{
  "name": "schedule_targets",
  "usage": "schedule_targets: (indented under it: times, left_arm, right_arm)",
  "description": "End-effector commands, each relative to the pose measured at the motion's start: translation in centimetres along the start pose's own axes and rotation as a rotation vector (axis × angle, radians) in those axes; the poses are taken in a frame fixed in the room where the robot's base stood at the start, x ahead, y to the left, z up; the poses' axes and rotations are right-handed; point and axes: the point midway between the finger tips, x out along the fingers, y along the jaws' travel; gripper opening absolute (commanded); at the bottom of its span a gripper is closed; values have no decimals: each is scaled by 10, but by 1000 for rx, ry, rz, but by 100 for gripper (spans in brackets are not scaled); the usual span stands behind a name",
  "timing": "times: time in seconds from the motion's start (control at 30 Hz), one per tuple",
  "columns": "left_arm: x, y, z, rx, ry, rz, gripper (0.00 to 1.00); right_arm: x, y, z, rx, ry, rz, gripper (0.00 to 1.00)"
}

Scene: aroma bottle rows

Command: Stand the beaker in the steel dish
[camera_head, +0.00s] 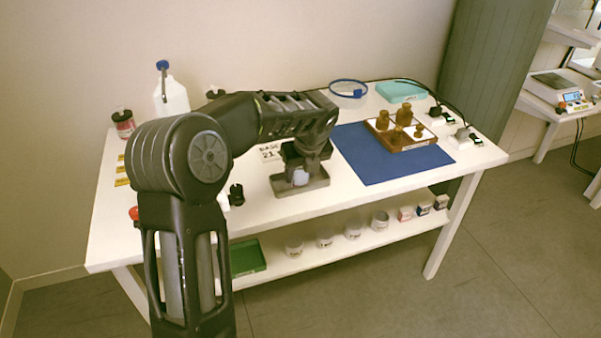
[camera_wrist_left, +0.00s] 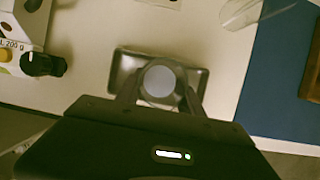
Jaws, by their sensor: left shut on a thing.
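The beaker (camera_head: 300,176) is a small pale cup, mostly covered by my arm in the head view. In the left wrist view the beaker (camera_wrist_left: 158,82) shows from above as a round grey opening. My left gripper (camera_head: 302,168) is shut on it, with one finger on each side (camera_wrist_left: 160,98). The steel dish (camera_head: 319,184) is a grey rectangular tray on the white table. In the left wrist view the dish (camera_wrist_left: 129,66) lies around and below the beaker, which is inside its outline. I cannot tell whether the beaker's base touches the dish. My right gripper is not in view.
A blue mat (camera_head: 388,163) with a wooden tray (camera_head: 398,146) of brass weights lies to the right. A clear glass piece (camera_wrist_left: 245,12) is near the dish. A white bottle (camera_head: 172,97) stands behind my arm. A lower shelf holds several jars.

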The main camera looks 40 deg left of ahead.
Motion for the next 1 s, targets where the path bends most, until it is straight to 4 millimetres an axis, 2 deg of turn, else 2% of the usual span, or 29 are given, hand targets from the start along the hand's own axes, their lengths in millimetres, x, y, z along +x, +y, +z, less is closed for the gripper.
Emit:
schedule_targets:
  times: [0.1, 0.13, 0.37, 0.63, 0.77, 0.87, 1.0]
  left_arm:
    - [3, 0, -1, 0, 0, 0, 2]
    - [2, 0, -1, 0, 0, 0, 47]
    - [2, 0, -1, 0, 0, 0, 66]
    - [1, 0, -1, 0, 0, 0, 66]
    - [-5, -1, 0, 0, -1, -2, 66]
    - [-17, -1, 1, 0, -1, -3, 66]
    - [-43, -1, 1, 0, -2, -4, 66]
  right_arm:
    - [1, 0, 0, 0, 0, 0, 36]
    - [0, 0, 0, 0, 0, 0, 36]
    - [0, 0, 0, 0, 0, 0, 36]
    - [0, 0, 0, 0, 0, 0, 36]
    - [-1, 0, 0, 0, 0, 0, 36]
    - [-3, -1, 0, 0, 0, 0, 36]
    - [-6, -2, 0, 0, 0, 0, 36]
